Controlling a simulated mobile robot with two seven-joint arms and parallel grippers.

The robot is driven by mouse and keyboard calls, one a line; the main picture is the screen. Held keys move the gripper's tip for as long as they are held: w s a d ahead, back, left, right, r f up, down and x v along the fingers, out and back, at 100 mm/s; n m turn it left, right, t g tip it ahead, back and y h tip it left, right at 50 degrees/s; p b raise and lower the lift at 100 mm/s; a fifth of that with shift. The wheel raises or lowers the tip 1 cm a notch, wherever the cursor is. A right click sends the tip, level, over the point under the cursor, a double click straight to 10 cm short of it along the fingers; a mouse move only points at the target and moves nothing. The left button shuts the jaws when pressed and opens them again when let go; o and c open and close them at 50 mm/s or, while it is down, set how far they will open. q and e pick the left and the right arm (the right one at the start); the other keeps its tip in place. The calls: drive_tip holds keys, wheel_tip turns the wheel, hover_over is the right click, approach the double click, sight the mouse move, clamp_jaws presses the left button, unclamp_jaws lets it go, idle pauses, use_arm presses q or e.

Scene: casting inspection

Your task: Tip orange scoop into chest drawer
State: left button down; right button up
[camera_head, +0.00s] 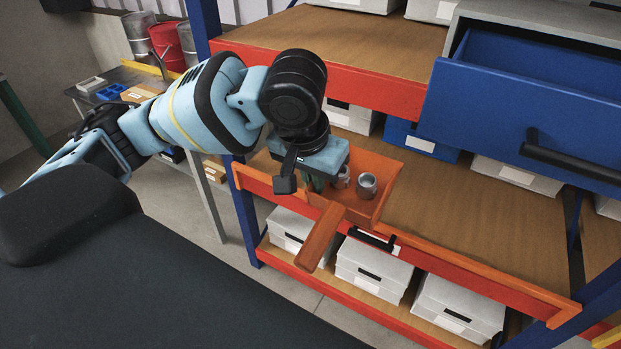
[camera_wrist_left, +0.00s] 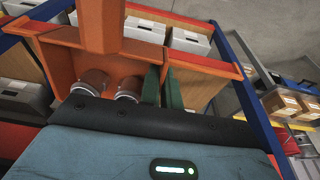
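The orange scoop (camera_head: 384,163) is in the middle of the head view, at the shelf's front edge, its handle (camera_head: 320,237) toward me. Grey metal castings (camera_head: 367,186) lie in it; two show, also in the wrist view (camera_wrist_left: 128,90). My left gripper (camera_head: 314,184) is at the scoop's left side. In the wrist view its green fingers (camera_wrist_left: 161,90) are close together, with the scoop's orange wall between them. The blue chest drawer (camera_head: 500,112) is pulled open at the upper right, with a black handle (camera_head: 570,160). My right gripper is not in view.
The red-edged rack shelf (camera_head: 470,220) has bare board right of the scoop. White boxes (camera_head: 372,268) stand on the shelf below. A red-edged upper shelf (camera_head: 385,85) is above the scoop. A side table (camera_head: 130,75) and drums (camera_head: 172,42) are at the back left.

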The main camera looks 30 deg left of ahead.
use_arm(q)
drive_tip(key=shift+r, duration=0.1)
wheel_tip(320, 180, down, 10)
drive_tip(key=shift+r+b, duration=0.2)
drive_tip(key=shift+b, duration=0.1)
drive_tip(key=shift+s, duration=0.2)
